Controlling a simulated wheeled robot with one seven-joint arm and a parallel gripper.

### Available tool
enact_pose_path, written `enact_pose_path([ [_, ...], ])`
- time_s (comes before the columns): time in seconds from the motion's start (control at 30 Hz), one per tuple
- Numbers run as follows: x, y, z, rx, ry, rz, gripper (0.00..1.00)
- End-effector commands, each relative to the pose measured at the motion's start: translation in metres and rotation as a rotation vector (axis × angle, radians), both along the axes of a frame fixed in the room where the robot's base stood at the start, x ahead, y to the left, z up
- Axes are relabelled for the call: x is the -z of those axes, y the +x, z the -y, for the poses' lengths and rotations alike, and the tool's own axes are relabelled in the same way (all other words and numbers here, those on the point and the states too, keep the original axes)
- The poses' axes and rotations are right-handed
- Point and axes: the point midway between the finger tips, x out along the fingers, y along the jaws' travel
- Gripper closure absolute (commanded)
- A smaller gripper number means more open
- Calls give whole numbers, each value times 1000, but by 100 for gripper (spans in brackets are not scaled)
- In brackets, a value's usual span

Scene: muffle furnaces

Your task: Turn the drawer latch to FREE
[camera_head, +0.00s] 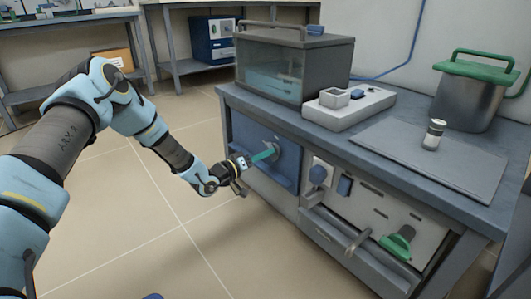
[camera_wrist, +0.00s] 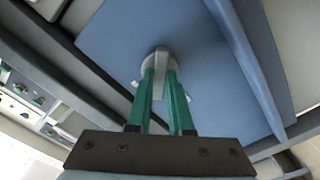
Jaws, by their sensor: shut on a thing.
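The drawer latch is a round grey knob with a raised grip bar (camera_wrist: 160,66) on a blue drawer front (camera_wrist: 205,50). In the head view the latch (camera_head: 275,150) sits toward the right of the blue front (camera_head: 250,146), under the bench top. My gripper (camera_head: 266,154) reaches it from the left. In the wrist view the green fingers of my gripper (camera_wrist: 161,85) are shut on the latch's bar, one on each side. The bar looks roughly upright in the wrist view. I cannot read any FREE marking; small white marks lie beside the knob.
On the bench (camera_head: 420,158) stand a glass-fronted box (camera_head: 290,65), a small scale (camera_head: 350,106), a jar (camera_head: 433,135) and a green-lidded pot (camera_head: 472,95). The floor at left is clear.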

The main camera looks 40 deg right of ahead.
Motion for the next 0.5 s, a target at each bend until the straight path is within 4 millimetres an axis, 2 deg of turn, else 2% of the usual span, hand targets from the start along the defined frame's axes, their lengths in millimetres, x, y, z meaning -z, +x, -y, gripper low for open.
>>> enact_pose_path([
  [0.5, -1, 0, 0, -1, -27, 477, 100],
])
